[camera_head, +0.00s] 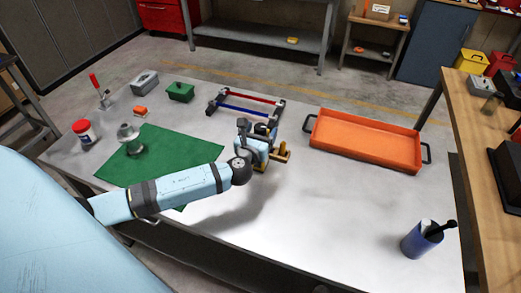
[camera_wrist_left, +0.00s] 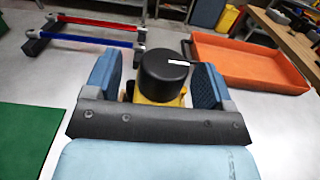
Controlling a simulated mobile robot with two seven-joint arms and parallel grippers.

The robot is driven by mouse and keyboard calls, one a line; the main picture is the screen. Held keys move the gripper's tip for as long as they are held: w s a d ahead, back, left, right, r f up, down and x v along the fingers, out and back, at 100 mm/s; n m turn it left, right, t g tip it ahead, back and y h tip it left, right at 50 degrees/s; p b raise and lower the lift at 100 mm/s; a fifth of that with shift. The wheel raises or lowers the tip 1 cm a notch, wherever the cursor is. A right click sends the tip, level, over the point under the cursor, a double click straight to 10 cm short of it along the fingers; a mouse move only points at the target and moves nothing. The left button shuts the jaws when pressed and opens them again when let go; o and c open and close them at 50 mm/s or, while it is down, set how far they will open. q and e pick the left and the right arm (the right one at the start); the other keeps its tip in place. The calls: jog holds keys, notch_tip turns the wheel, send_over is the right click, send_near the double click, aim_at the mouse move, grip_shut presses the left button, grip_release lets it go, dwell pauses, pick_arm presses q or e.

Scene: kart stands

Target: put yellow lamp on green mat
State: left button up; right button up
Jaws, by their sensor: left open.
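The yellow lamp (camera_wrist_left: 160,90), with a round black top, stands between the fingers of my left gripper (camera_wrist_left: 152,78) in the left wrist view. The green mat (camera_head: 185,150) lies to the left on the grey table, partly hidden by my left arm. It also shows at the left of the wrist view (camera_wrist_left: 25,140). My right gripper is not in view.
A grey metal part (camera_head: 130,140) stands on the mat's left part. A red-and-blue-barred frame (camera_head: 245,108) lies behind the gripper. An orange tray (camera_head: 365,145) is to the right, a blue cup (camera_head: 420,242) at the front right. A red-lidded jar (camera_head: 84,134) stands left.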

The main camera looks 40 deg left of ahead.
pick_arm(q)
jog(key=shift+c, duration=0.2)
grip_shut()
